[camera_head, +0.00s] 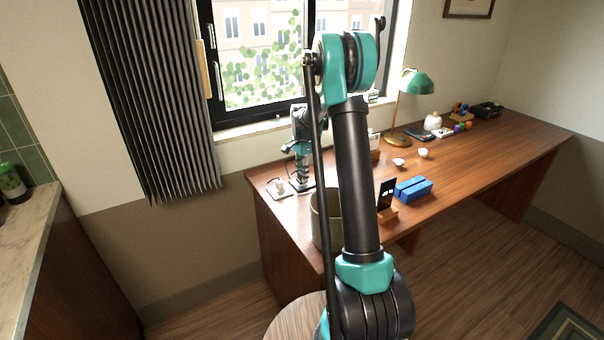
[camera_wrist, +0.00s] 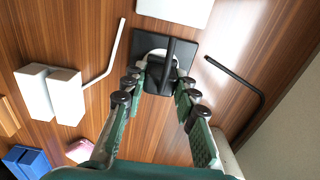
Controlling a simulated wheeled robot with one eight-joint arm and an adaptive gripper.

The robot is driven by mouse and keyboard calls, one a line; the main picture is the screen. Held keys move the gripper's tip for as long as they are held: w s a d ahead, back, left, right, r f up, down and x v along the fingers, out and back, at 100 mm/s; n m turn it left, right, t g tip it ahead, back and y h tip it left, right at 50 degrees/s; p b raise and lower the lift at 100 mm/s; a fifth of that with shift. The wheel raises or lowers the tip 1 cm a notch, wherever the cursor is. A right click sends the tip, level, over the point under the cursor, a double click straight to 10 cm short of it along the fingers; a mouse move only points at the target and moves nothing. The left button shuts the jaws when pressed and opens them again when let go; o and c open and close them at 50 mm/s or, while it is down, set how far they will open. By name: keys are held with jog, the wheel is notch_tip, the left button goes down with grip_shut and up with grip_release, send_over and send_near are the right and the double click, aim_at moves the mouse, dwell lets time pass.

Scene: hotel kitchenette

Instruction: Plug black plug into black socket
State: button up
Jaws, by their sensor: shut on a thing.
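In the wrist view, my gripper (camera_wrist: 160,78) is shut on a dark upright piece, which looks like the black plug (camera_wrist: 168,62). The plug is right over a square black socket plate (camera_wrist: 190,42), with part of a pale ring showing around it. I cannot tell whether the plug sits in the socket or just above it, as the fingers and the plug hide the contact. In the head view, my gripper (camera_head: 303,178) points down at the desk's near left end, and the plug and black plate are too small to make out.
A white plate (camera_wrist: 175,8) lies beyond the black one. White blocks (camera_wrist: 50,92) and a white cable (camera_wrist: 113,55) lie left, a black cable (camera_wrist: 248,85) right. In the head view, a bin (camera_head: 326,215) and blue box (camera_head: 413,190) are near my arm.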

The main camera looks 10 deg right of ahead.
jog(key=shift+f, duration=0.25)
jog(key=o, duration=1.2)
jog(key=shift+c, duration=0.2)
notch_tip(320, 180, up, 12)
